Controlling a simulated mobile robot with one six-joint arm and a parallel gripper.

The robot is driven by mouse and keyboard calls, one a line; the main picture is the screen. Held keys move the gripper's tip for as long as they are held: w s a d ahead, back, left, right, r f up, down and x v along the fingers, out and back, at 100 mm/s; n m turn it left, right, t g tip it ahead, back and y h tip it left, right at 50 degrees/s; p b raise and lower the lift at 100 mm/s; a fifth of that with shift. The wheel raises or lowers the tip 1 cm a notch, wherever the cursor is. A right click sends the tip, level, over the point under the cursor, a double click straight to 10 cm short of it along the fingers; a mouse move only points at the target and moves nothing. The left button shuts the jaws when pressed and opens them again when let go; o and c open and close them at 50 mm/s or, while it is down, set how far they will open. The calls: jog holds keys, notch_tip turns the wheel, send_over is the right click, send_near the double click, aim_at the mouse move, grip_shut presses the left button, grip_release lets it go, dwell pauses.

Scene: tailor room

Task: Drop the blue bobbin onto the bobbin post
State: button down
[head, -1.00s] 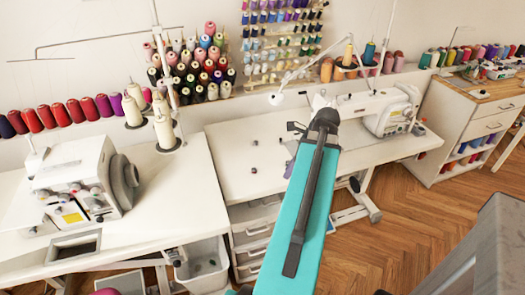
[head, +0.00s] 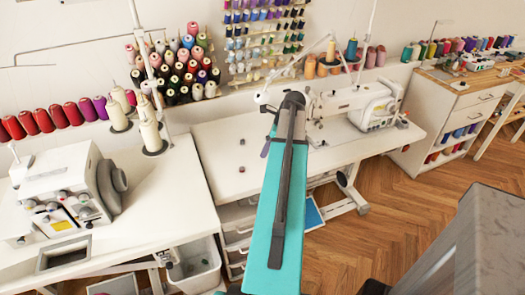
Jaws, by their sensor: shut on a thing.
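My arm reaches over the middle sewing table, and only the dark edge of my gripper (head: 268,108) shows, left of the arm's far end. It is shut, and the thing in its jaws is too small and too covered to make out. I take it to be the blue bobbin, but I see no blue on it. The gripper is left of the white sewing machine (head: 372,104), apart from its body. The bobbin post cannot be picked out; it is too small or hidden behind my arm.
Small dark pieces (head: 242,169) lie on the white sewing table (head: 218,150). A white serger (head: 65,185) and cream thread cones (head: 151,135) stand on the left table. Thread racks (head: 183,68) line the wall.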

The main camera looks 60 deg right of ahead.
jog(key=shift+w+d+f, duration=0.15)
jog(key=shift+w+d, duration=1)
jog(key=shift+w, duration=0.3)
jog(key=shift+f+p, duration=0.6)
jog(key=shift+f, duration=1.2)
jog(key=shift+f, duration=0.1)
jog(key=c, duration=1.7)
grip_release()
jog(key=shift+o, duration=0.2)
